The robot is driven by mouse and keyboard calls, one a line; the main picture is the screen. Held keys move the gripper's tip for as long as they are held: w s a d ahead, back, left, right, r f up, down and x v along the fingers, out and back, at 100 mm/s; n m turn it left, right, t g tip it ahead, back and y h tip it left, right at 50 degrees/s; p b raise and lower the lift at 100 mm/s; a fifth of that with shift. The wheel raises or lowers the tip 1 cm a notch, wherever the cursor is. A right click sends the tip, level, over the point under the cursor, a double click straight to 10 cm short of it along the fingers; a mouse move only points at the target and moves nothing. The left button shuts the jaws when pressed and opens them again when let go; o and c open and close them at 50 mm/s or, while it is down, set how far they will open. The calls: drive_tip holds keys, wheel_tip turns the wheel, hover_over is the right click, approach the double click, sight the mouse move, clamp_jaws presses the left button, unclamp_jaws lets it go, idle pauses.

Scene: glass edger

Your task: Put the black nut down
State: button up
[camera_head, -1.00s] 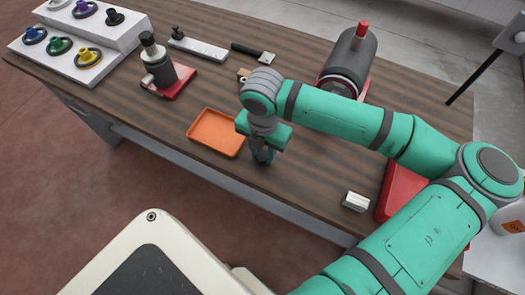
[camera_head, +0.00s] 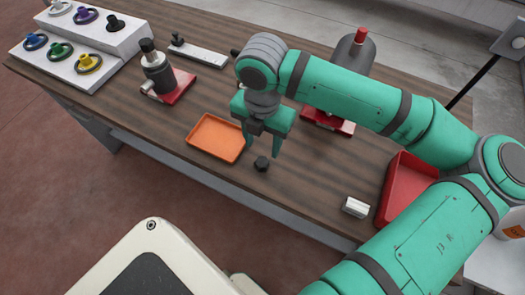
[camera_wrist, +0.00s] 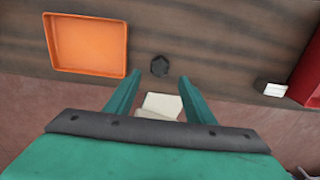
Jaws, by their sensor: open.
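The black nut (camera_head: 261,163) lies on the wooden table, just right of the orange tray (camera_head: 203,151) and apart from it. My gripper (camera_head: 261,148) is above the nut in the head view, with its two fingers spread and nothing between them. In the wrist view the nut (camera_wrist: 159,66) lies on the table beyond the fingertips (camera_wrist: 157,80), roughly centred between them. Nothing touches the nut in either view.
A red bin (camera_head: 405,190) and a small white block (camera_head: 355,207) are to the right. A dark device on a red base (camera_head: 158,72) and a white stepped rack (camera_head: 75,62) stand to the left. A grey cylindrical machine (camera_head: 352,58) is behind my arm.

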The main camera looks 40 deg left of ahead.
drive_tip(key=shift+r, duration=1.85)
